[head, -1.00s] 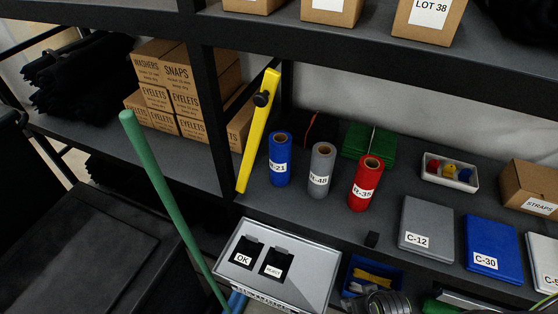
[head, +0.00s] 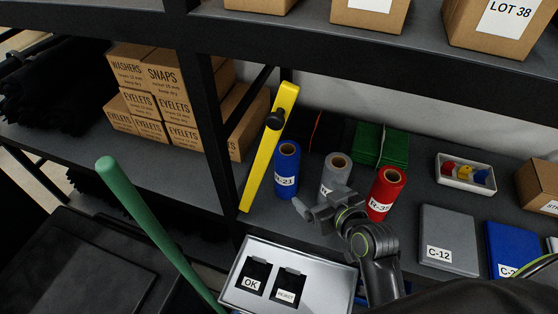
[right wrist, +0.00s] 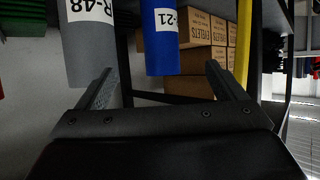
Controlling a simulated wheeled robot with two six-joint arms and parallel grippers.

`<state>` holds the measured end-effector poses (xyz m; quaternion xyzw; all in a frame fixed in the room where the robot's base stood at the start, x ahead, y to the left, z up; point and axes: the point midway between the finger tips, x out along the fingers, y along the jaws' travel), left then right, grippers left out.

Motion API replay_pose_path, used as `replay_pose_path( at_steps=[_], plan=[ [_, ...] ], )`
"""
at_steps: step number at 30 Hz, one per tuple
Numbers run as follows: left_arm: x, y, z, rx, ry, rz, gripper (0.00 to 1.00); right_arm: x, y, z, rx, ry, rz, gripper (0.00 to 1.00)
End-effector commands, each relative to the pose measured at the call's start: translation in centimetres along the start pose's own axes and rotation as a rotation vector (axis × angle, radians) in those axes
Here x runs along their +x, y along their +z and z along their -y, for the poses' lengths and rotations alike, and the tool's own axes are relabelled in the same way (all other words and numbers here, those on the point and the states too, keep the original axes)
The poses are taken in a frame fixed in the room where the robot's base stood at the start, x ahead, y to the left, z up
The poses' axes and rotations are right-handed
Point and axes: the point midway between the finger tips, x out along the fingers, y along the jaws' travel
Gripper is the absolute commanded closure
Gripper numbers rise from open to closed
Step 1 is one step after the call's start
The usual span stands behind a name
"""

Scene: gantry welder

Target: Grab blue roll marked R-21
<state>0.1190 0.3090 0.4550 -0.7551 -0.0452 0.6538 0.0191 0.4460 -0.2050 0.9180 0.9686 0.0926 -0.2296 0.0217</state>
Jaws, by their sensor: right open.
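The blue roll marked R-21 (head: 287,172) stands upright on the shelf, just right of the yellow bar. My right gripper (head: 306,208) is open and empty, in front of the blue and grey rolls and apart from the blue one. In the right wrist view the blue roll (right wrist: 160,45) lies beyond the gap between the open fingers (right wrist: 160,80). The grey roll R-48 (head: 336,168) is partly hidden behind my gripper in the head view; its label shows in the right wrist view (right wrist: 88,40). My left gripper is not in view.
A red roll (head: 386,190) stands right of the grey one. The yellow bar (head: 266,150) leans close on the blue roll's left. A tray with OK and reject slots (head: 318,293) sits in front. A green pole (head: 150,225) slants at the left. Green folded cloth (head: 380,145) lies behind.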

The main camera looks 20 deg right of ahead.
Motion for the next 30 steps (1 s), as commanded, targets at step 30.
replay_pose_path(
  at_steps=[30],
  plan=[
    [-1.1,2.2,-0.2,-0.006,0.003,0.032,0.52,12.4,-0.3,0.0,-0.001,0.000,-0.009,0.10]
  ],
)
